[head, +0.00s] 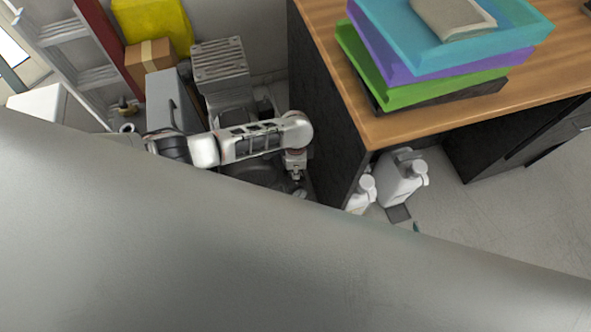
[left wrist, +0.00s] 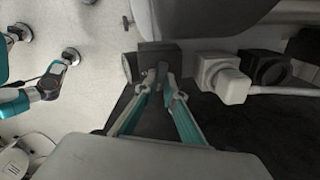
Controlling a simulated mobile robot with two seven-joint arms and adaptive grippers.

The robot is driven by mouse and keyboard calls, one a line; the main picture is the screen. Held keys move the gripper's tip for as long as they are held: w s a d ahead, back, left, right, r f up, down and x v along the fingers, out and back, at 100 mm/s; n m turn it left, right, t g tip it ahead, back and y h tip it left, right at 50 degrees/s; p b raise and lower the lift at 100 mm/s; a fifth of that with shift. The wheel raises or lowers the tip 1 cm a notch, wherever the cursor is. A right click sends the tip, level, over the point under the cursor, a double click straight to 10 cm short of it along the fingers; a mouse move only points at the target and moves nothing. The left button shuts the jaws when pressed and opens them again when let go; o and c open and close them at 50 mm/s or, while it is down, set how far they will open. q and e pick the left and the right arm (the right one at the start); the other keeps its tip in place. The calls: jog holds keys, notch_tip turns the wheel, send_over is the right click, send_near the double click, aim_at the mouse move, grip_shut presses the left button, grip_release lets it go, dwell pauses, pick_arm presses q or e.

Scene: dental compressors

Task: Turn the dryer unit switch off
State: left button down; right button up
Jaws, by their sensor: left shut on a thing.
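The dryer unit (head: 220,62) seems to be the grey box with a ribbed top in the head view, standing in the gap left of the wooden desk. My left gripper (head: 297,176) points down in that gap, small and partly shaded. In the left wrist view my left gripper (left wrist: 162,88) has its teal fingers closed together at the tips on a small grey switch piece (left wrist: 161,73). This piece sits in front of a dark block (left wrist: 158,53) under a grey housing. The switch's exact position cannot be read. My right gripper is not in view.
The wooden desk (head: 375,130) with stacked trays (head: 470,62) stands close right of my left arm. White jugs (head: 402,178) stand under it. A white fitting (left wrist: 228,83) and a black round fitting (left wrist: 266,68) lie right of my fingers. A large grey surface blocks the lower head view.

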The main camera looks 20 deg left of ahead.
pick_arm(q)
jog(key=m, duration=0.3)
jog(key=shift+s+m, duration=0.1)
jog(key=shift+m, duration=0.2)
jog(key=m, duration=0.3)
jog(key=shift+s+m, duration=0.1)
jog(key=shift+m, duration=0.2)
jog(key=m, duration=0.3)
jog(key=shift+m, duration=0.4)
jog(key=shift+s+m, duration=0.1)
jog(key=shift+m, duration=1.7)
jog(key=c, duration=2.1)
grip_release()
jog(key=shift+c, duration=0.2)
